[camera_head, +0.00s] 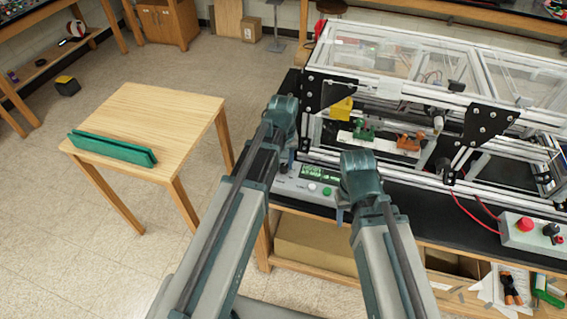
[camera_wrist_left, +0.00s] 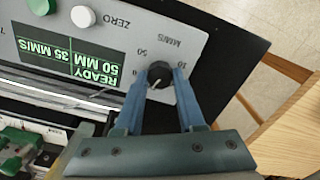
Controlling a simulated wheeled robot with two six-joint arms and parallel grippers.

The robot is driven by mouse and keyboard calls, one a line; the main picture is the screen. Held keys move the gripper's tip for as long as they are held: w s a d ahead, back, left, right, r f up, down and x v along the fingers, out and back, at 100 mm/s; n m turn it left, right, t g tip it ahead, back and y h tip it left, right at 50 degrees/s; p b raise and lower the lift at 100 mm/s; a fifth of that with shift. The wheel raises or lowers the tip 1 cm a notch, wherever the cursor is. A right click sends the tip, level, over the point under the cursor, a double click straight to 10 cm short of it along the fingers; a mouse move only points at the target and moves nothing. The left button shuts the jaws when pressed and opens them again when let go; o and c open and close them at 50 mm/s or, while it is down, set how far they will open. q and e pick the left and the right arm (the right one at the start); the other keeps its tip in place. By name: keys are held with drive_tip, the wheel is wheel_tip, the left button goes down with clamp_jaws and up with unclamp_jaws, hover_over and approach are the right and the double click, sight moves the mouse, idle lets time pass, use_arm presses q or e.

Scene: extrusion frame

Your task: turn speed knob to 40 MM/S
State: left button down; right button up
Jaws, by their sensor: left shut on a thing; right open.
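The black speed knob (camera_wrist_left: 160,73) sits on the grey control panel (camera_wrist_left: 185,40), beside the MM/S scale lettering. My left gripper (camera_wrist_left: 161,80) is shut on the knob, with one blue finger on each side of it. The lit green display (camera_wrist_left: 70,62), upside down in the left wrist view, reads READY, 50 MM, 35 MM/S. In the head view, the control box (camera_head: 306,199) stands at the bench's front edge, and my left gripper (camera_head: 285,160) reaches down to its left end. My right gripper (camera_head: 342,213) is open and empty near the box's right end.
A white button (camera_wrist_left: 83,16) labelled ZERO and a green button lie beside the display. The aluminium extrusion frame (camera_head: 400,96) stands behind the box. A box with a red button (camera_head: 524,224) is at the right. A wooden table (camera_head: 165,115) stands left.

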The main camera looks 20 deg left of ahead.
sight(284, 166)
use_arm(q)
drive_tip(key=m, duration=0.3)
drive_tip(key=shift+m, duration=2.2)
drive_tip(key=c, duration=0.5)
unclamp_jaws()
drive_tip(key=shift+r, duration=0.1)
wheel_tip(284, 166, up, 14)
drive_tip(key=p, duration=1.4)
